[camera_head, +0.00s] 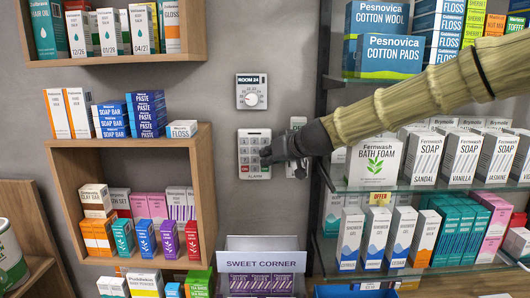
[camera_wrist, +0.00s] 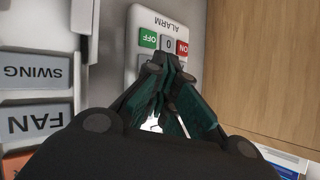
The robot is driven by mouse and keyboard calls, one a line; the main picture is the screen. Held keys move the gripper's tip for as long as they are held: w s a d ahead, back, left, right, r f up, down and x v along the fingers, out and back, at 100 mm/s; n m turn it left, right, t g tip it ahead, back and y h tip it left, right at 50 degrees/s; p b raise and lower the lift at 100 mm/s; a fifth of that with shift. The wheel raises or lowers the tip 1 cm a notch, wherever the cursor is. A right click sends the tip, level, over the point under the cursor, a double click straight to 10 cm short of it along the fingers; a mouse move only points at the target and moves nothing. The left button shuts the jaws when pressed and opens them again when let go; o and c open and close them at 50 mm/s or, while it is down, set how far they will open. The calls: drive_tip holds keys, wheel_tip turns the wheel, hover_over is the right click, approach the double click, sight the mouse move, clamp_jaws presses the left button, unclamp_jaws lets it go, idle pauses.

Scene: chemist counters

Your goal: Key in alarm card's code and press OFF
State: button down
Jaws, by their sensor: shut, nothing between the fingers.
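The alarm keypad (camera_head: 253,137) is a pale panel with grey keys on the wall, marked ALARM below. My gripper (camera_head: 266,157) is at its right side and hides some of its keys. In the wrist view the keypad (camera_wrist: 143,20) appears upside down, with a green OFF key (camera_wrist: 148,40), a grey 0 key (camera_wrist: 168,44) and a red ON key (camera_wrist: 182,48). My gripper (camera_wrist: 167,62) is shut and empty, its tips over the keys beside 0. Whether the tips touch a key I cannot tell. I cannot make out an alarm card.
A ROOM 24 dial (camera_head: 251,91) is above the keypad. A switch panel (camera_head: 297,124) is to its right, with FAN (camera_wrist: 35,124) and SWING (camera_wrist: 35,73) keys. A wooden shelf box (camera_head: 205,190) stands left, glass shelves (camera_head: 345,187) right, and SWEET CORNER boxes (camera_head: 262,283) below.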

drive_tip(key=shift+s, duration=0.7)
drive_tip(key=s+b, duration=0.1)
drive_tip(key=s, duration=0.4)
drive_tip(key=shift+b, duration=0.4)
idle(1.7)
